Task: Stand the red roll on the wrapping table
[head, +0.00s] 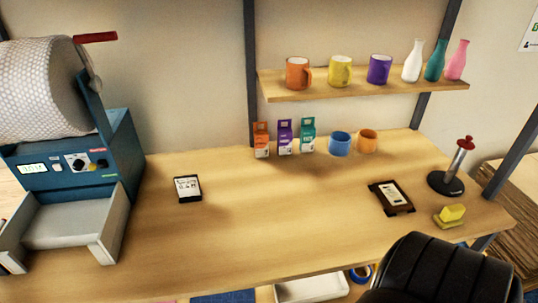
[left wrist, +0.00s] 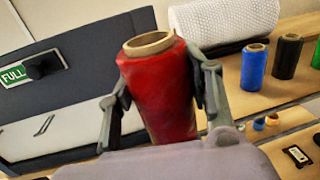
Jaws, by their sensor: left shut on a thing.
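The red roll (left wrist: 157,92) shows in the left wrist view, with a tan cardboard core at its top end. My left gripper (left wrist: 162,80) is shut on it, one finger on each side. The roll's lower end is hidden behind the gripper. The wooden table (head: 250,225), which looks like the wrapping table, fills the middle of the head view. Neither the red roll nor my left gripper shows in the head view. My right gripper is in neither view.
A blue machine (head: 105,150) with a bubble-wrap roll stands at the table's left. A black-and-white box (head: 187,188), a dark framed item (head: 391,197), a yellow block (head: 452,213) and a black-based stand (head: 445,183) sit on the table. Small cartons and cups line the back; the middle is clear.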

